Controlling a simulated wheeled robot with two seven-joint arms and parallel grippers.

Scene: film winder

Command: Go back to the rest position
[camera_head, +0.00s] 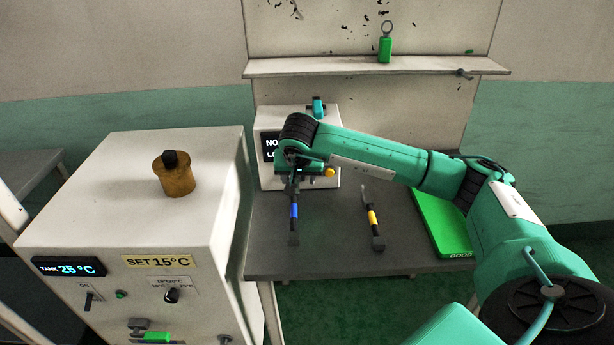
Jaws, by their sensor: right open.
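My right arm reaches in from the right across the grey table (335,264). My right gripper (295,188) is at the arm's far end, in front of the white box (268,122) with a dark display, and partly hides that box. The gripper points down and is open. A blue-banded dark tool (294,212) lies or stands just below the gripper; I cannot tell if they touch. A yellow-banded dark tool (373,218) lies to its right. My left gripper is not in view.
A white tank cabinet (110,190) with a brass-coloured pot (174,176) on top stands at the left. A green tray marked GOOD (440,222) lies at the table's right. A shelf (350,67) behind holds a green tagged item (385,48). The table's front middle is clear.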

